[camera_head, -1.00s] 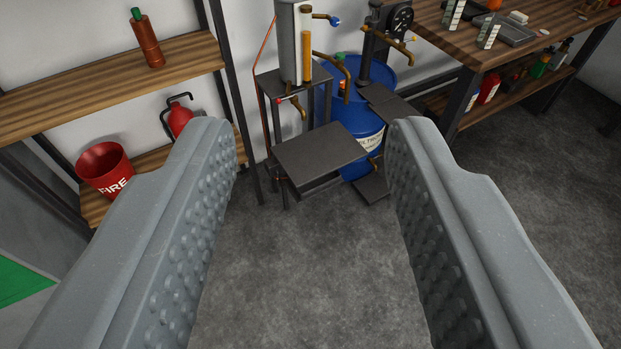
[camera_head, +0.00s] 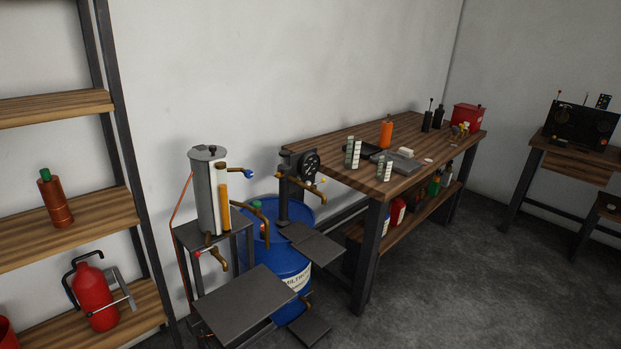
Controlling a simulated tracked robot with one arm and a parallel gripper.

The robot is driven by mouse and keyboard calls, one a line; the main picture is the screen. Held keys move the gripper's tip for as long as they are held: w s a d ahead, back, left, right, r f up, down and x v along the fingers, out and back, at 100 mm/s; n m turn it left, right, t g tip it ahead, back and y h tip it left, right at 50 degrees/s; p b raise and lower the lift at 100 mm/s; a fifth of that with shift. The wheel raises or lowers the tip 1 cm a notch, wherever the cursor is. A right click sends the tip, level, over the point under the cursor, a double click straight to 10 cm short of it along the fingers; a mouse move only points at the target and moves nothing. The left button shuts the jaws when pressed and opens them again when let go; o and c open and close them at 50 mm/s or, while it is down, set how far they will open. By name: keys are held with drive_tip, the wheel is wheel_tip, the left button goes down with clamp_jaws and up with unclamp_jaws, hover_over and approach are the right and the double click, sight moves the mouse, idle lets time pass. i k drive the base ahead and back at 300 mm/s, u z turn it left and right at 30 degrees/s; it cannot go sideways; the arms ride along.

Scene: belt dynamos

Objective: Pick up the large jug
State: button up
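I cannot pick out any one thing as the large jug. A red container (camera_head: 397,213) with a pale label stands on the low shelf under the wooden workbench (camera_head: 345,178), partly hidden by the bench leg. Smaller bottles (camera_head: 440,182) stand farther along that shelf. A large blue barrel (camera_head: 287,268) stands on the floor left of the bench, partly hidden by metal platforms. My gripper is outside the picture.
A metal cylinder with taps (camera_head: 207,190) stands on a dark stand in front of the wall. A shelf rack (camera_head: 100,210) at the left holds a brown bottle (camera_head: 55,198) and a red fire extinguisher (camera_head: 92,298). The floor at the right is open, with another table (camera_head: 560,165) beyond.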

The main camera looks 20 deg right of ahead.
sight(352, 150)
drive_tip(key=z, duration=0.35)
drive_tip(key=i, duration=0.65)
drive_tip(key=z, duration=1)
drive_tip(key=i, duration=1.25)
drive_tip(key=z, duration=0.55)
drive_tip(key=i, duration=1.25)
drive_tip(key=u, duration=0.4)
drive_tip(key=i, duration=1.25)
drive_tip(key=u, duration=1.1)
drive_tip(key=i, duration=0.85)
drive_tip(key=u, duration=0.45)
drive_tip(key=k, duration=0.8)
